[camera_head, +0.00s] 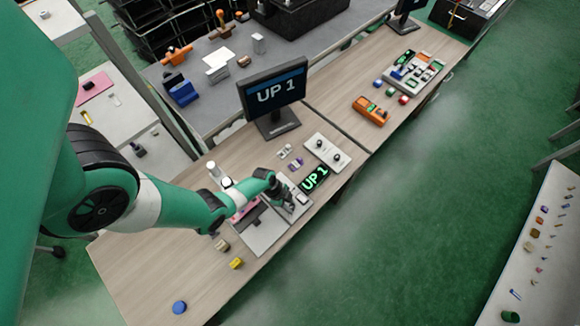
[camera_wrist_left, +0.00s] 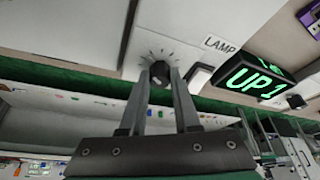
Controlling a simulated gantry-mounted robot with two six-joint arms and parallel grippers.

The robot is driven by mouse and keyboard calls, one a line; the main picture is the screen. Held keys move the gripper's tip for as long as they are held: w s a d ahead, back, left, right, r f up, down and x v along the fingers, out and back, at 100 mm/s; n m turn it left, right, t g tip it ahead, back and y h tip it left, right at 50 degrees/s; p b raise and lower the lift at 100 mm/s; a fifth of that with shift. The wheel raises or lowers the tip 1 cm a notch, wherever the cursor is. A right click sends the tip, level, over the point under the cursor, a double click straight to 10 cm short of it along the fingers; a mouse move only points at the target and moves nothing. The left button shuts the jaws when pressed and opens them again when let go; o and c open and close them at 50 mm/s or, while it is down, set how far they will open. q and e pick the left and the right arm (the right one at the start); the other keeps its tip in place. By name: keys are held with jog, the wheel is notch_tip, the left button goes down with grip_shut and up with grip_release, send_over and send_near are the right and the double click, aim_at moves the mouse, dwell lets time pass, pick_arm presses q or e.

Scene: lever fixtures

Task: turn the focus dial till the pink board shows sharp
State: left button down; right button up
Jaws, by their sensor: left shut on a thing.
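My left gripper (camera_head: 287,202) reaches down to the pale fixture panel (camera_head: 262,238) on the wooden table. In the left wrist view its two fingers (camera_wrist_left: 161,80) are shut on a dark round dial (camera_wrist_left: 160,70) with tick marks fanned around it. The dial's lower part is hidden by the fingers. A bit of pink (camera_head: 243,211) shows beside my arm on the fixture, mostly hidden. My right gripper is not in view.
A LAMP label (camera_wrist_left: 220,45) and a white switch (camera_wrist_left: 200,77) sit right of the dial. A panel with two black knobs (camera_head: 328,152) lies behind the small display. Yellow (camera_head: 236,263) and blue (camera_head: 179,307) pieces lie near the front. An orange device (camera_head: 370,110) stands farther right.

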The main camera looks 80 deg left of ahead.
pick_arm(q)
jog(key=shift+a+m+g+h, duration=0.1)
jog(key=shift+m+g+h, duration=0.2)
jog(key=shift+m, duration=0.6)
jog(key=shift+w+m+g+h, duration=0.15)
jog(key=shift+m+g+h, duration=0.15)
jog(key=shift+m, duration=0.7)
jog(key=shift+a+f+m+g, duration=0.15)
jog(key=shift+m+g, duration=0.15)
jog(key=shift+m, duration=0.9)
jog(key=shift+w+m+g+h+b, duration=0.1)
jog(key=shift+m+g+h+b, duration=0.25)
jog(key=shift+m, duration=0.55)
jog(key=c, duration=0.6)
grip_release()
jog(key=shift+c, duration=0.2)
